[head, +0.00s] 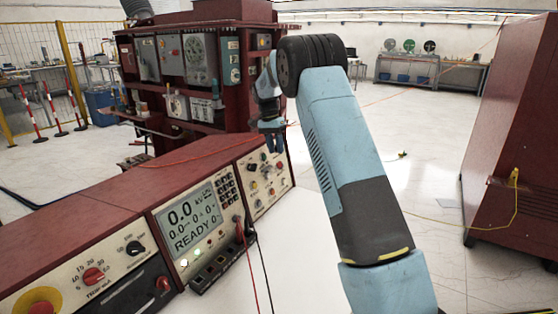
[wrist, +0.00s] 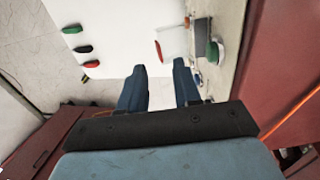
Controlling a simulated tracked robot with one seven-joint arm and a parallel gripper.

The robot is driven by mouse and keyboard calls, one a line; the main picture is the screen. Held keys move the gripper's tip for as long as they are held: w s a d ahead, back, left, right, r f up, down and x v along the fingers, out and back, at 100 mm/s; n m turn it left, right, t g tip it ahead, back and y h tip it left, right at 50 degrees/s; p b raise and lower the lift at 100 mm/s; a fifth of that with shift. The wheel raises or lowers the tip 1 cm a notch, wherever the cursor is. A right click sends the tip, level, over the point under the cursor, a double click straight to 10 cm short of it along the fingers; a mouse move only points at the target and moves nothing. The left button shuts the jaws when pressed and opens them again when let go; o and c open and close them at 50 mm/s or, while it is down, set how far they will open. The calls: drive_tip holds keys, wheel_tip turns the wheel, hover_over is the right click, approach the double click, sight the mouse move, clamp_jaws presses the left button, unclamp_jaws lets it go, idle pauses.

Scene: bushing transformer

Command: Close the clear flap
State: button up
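The clear flap cannot be made out for certain. A pale, whitish square piece (wrist: 174,42) with a red part (wrist: 158,51) at its left edge may be it; it shows in the wrist view, just beyond my fingertips. Whether it is open or shut cannot be told. My gripper (wrist: 159,66) has its two blue fingers apart with nothing between them. In the head view my gripper (head: 273,141) hangs in front of the red cabinet's right side, above the far end of the console; no clear flap can be picked out there.
A red console (head: 185,225) with a lit screen and knobs runs along the front left. A tall red cabinet (head: 505,130) stands at the right. Cables cross the floor, which is open between them.

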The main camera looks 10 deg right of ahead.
sight(275, 167)
drive_tip(key=shift+s+d+f, duration=0.15)
drive_tip(key=shift+f, duration=0.75)
drive_tip(key=shift+s+d+f, duration=0.1)
drive_tip(key=shift+f, duration=0.75)
drive_tip(key=shift+s+d+f, duration=0.15)
drive_tip(key=shift+f, duration=0.75)
clamp_jaws()
